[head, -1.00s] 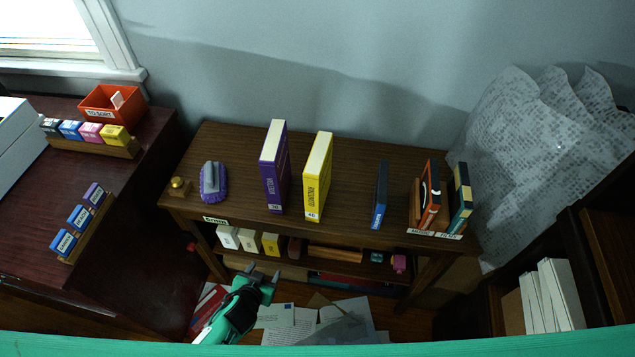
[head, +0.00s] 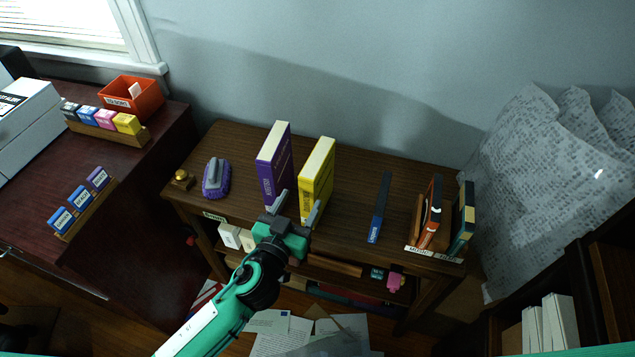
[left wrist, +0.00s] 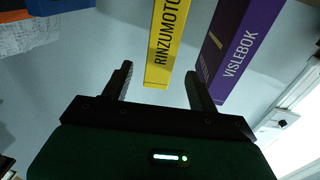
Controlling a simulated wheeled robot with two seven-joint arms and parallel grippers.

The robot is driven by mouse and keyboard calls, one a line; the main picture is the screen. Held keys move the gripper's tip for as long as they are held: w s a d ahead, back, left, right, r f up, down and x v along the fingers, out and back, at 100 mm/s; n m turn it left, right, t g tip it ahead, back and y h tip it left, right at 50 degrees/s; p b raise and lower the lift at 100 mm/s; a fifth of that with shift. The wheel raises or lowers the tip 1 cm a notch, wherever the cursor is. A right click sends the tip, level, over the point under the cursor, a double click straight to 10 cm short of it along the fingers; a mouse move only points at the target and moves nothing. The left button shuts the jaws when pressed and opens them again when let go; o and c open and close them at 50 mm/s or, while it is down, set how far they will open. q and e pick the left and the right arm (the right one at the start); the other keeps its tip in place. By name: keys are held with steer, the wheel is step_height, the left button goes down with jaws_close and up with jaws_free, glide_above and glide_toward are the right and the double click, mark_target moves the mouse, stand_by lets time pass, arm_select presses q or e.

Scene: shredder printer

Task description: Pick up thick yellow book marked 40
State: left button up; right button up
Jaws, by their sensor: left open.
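The thick yellow book (head: 317,172) stands upright on the wooden shelf top, right of a purple book (head: 276,165). My left gripper (head: 296,205) is open and empty in front of the two books, at the shelf's front edge; its right finger overlaps the yellow book's lower spine in the head view. In the left wrist view the yellow book (left wrist: 165,45) shows between and beyond the open fingers (left wrist: 160,85), with the purple book (left wrist: 235,50) beside it. The number on the yellow spine is hidden now. My right gripper is not in view.
Orange and teal books (head: 430,215) stand at the right end. A purple brush-like object (head: 216,180) and a brass bell (head: 182,180) are at the left. The lower shelf holds small boxes.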

mark_target(306, 191)
arm_select(q)
steer(key=x, duration=0.3)
steer(key=shift+w+d, duration=0.1)
steer(key=shift+w, duration=0.25)
steer(key=shift+w+d+r+p, duration=0.1)
steer(key=shift+w+d+p, duration=0.1)
steer(key=shift+w+p, duration=0.25)
steer(key=p+x, duration=0.1)
steer(key=x, duration=0.2)
steer(key=shift+w+d, duration=0.1)
steer(key=shift+w, duration=0.05)
steer(key=shift+w+d, duration=0.2)
steer(key=shift+w, duration=0.25)
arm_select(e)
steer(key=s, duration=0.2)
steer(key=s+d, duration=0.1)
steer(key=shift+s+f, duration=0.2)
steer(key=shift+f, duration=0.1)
arm_select(q)
steer(key=shift+c, duration=0.2)
jaws_close()
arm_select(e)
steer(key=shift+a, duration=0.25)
